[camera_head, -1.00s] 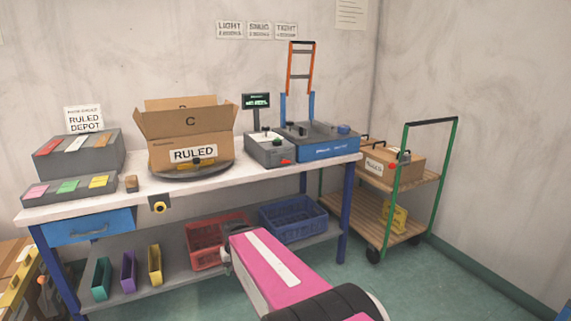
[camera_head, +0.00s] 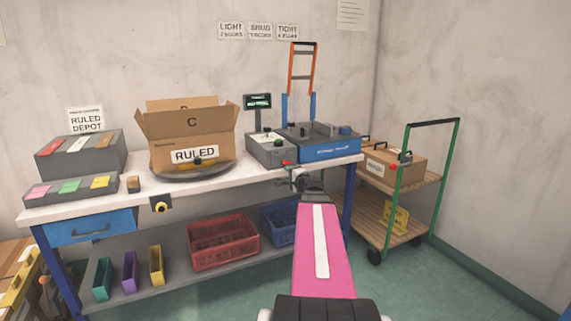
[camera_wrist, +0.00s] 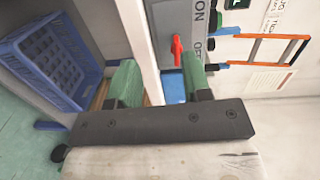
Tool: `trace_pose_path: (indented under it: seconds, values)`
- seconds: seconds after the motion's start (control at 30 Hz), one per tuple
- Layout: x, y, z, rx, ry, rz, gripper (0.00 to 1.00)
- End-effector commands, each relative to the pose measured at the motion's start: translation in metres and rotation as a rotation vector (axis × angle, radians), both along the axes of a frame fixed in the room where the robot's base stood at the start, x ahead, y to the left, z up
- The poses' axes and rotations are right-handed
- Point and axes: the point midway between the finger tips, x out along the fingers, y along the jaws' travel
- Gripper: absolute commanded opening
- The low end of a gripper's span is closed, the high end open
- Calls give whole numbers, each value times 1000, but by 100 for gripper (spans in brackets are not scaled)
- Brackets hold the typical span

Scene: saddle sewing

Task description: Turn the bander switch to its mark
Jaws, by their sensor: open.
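The bander switch is a small red lever (camera_head: 287,162) on the front of the grey control box (camera_head: 268,150) on the bench. In the wrist view the red switch (camera_wrist: 176,50) stands out from a grey panel lettered ON and OFF, its handle lying up-and-down in the picture beside the lettering. I cannot tell exactly which mark it points to. My gripper (camera_head: 305,183) is just in front of the bench edge, below and right of the switch. In the wrist view my gripper (camera_wrist: 158,75) has its two green fingers apart and empty, with the switch beyond them, nearer the right finger.
The blue bander (camera_head: 328,152) with its orange-and-blue frame stands right of the control box. An open carton (camera_head: 170,155) sits on a turntable to the left. Red (camera_head: 222,240) and blue crates lie on the lower shelf. A green-framed cart (camera_head: 433,180) stands right.

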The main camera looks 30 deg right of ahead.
Motion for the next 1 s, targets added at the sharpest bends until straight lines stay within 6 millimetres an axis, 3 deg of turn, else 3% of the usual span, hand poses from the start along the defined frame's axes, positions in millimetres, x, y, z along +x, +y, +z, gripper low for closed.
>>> trace_pose_path:
  seconds: [0.1,0.37,0.8,1.0]
  values:
    - [-3,-24,12,49,-39,-59,45]
    - [6,-31,15,65,-50,-75,45]
    - [77,-31,14,64,-50,-72,45]
    - [100,-31,15,64,-50,-74,45]
